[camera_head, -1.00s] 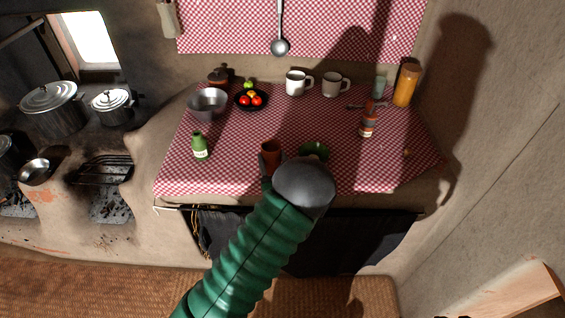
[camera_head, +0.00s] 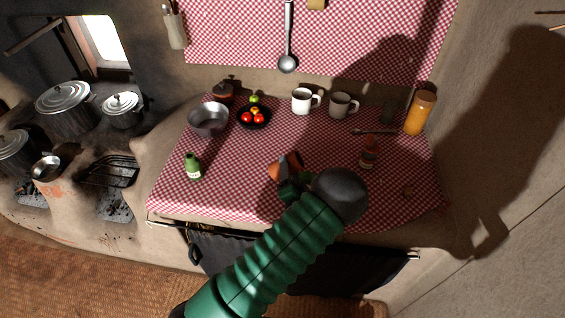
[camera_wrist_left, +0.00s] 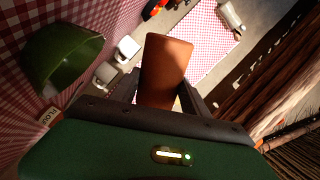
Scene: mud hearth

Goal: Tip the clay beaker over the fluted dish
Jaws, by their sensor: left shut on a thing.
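The clay beaker (camera_head: 275,172) is reddish brown and tilted well over in the head view, with dark fingers across it. My left gripper (camera_head: 288,168) is shut on it above the checkered counter. In the left wrist view the beaker (camera_wrist_left: 166,62) sits between the two fingers of my left gripper (camera_wrist_left: 160,92). The green dish (camera_wrist_left: 62,52) is at the upper left there, apart from the beaker. In the head view my wrist covers where the dish stood; I cannot tell whether any of it shows. The beaker's inside is not visible. My right gripper is not in view.
The checkered counter (camera_head: 225,180) has free room at its left front. A metal pot (camera_head: 208,119), fruit bowl (camera_head: 253,117), two mugs and an orange jar (camera_head: 420,112) stand behind.

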